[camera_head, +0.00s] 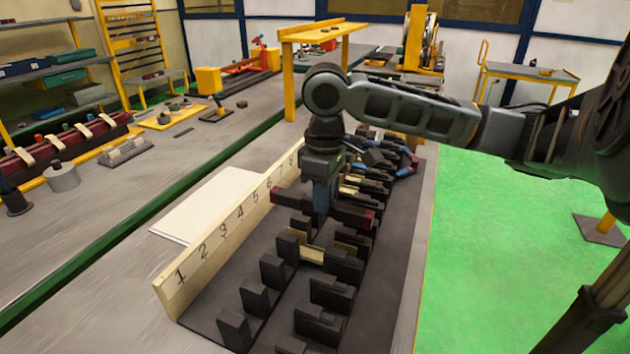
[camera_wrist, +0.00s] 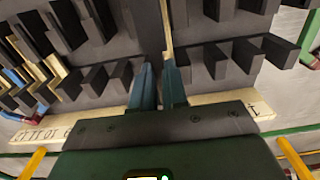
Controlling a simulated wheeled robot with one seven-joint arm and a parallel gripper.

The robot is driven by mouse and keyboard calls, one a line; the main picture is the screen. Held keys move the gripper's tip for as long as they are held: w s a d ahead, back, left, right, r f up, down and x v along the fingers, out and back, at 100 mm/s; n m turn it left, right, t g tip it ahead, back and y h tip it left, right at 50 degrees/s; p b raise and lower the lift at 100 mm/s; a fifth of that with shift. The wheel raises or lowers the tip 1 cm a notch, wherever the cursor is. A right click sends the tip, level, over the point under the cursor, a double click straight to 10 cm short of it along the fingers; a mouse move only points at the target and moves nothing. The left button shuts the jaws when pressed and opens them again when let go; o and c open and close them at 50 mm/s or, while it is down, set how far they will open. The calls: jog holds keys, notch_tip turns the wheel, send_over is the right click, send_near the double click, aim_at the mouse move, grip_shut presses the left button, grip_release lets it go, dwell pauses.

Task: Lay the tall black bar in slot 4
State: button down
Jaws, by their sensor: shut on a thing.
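My gripper (camera_head: 322,208) points down over the fixture and is shut on a dark bar, which I take to be the tall black bar. In the head view, dark red parts show on both sides of the fingers, and the right one (camera_head: 355,215) reaches over the right row of blocks. In the wrist view the blue-grey fingers (camera_wrist: 158,88) stand close together, with a dark strip and a thin tan edge beyond them. The number board (camera_head: 222,232) stands left of the slots; its 4 is near the gripper. I cannot tell whether the bar is in a slot or above it.
Two rows of black blocks (camera_head: 255,299) form the slots, and the near slots look empty. Pale wooden pieces (camera_head: 312,254) lie between blocks just in front of the gripper. More blocks and blue and red pieces crowd behind it. A pale sheet (camera_head: 207,203) lies left of the board.

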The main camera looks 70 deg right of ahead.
jog(key=shift+w+a+f, duration=0.1)
jog(key=shift+w+a, duration=0.05)
jog(key=shift+w, duration=0.15)
jog(key=shift+f+b, duration=1.95)
jog(key=shift+f, duration=0.15)
jog(key=shift+f+b, duration=2.6)
jog(key=shift+f, duration=1.5)
jog(key=c, duration=1.1)
grip_release()
jog(key=shift+r, duration=0.25)
jog(key=shift+r+p, duration=0.35)
jog(key=shift+p, duration=0.2)
jog(key=shift+r, duration=0.3)
